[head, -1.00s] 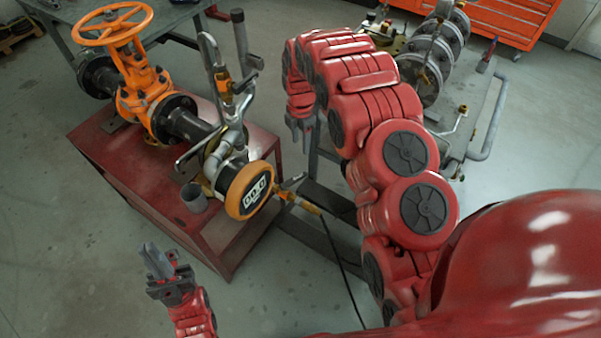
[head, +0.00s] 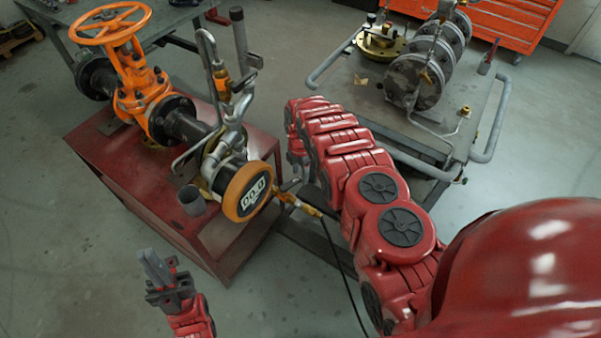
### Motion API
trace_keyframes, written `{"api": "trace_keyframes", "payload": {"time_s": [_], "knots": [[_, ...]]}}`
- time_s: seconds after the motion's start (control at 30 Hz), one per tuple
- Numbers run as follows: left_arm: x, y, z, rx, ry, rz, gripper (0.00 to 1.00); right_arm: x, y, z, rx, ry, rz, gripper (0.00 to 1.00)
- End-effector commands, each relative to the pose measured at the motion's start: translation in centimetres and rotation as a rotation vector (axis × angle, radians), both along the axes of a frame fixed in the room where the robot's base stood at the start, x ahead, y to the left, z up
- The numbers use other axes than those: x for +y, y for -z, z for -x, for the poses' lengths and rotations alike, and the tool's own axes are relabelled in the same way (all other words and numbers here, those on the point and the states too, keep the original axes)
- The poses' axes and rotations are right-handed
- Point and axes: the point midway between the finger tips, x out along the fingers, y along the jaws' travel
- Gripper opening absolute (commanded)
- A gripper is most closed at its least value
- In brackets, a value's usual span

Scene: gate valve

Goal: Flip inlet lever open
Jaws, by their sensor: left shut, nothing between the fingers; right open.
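The valve assembly stands on a red bench, with an orange handwheel gate valve (head: 140,95) and an orange-rimmed round gauge (head: 247,191). A grey bent lever (head: 190,150) sticks out beside the pipe left of the gauge. A brass fitting (head: 298,204) with a thin rod is right of the gauge. I cannot tell for certain which part is the inlet lever. My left gripper (head: 153,265) is shut and empty, in front of the bench and apart from it. My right gripper (head: 298,166) is open, right of the gauge; its fingertips are small and hard to make out.
The red bench (head: 120,177) carries a small grey cup (head: 192,200). A black hose (head: 341,272) hangs from the brass fitting to the floor. A grey cart (head: 470,110) with flanged discs stands behind my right arm. An orange tool cabinet (head: 500,18) is at the back.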

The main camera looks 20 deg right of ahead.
Motion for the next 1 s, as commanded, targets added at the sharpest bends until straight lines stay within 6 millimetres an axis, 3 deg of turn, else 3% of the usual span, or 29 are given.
{"api": "trace_keyframes", "payload": {"time_s": [0.47,0.77,1.0], "knots": [[0.00,-0.11,0.00,0.000,0.000,0.000,0.00,0.00,0.81,0.10,0.000,-0.001,0.000,0.53],[0.00,-0.11,0.00,0.000,0.000,0.000,0.00,0.00,0.79,0.09,0.000,0.000,0.000,0.00],[0.00,-0.11,0.00,0.000,0.000,0.000,0.00,-0.01,0.79,0.10,0.001,-0.001,0.000,0.00]]}}
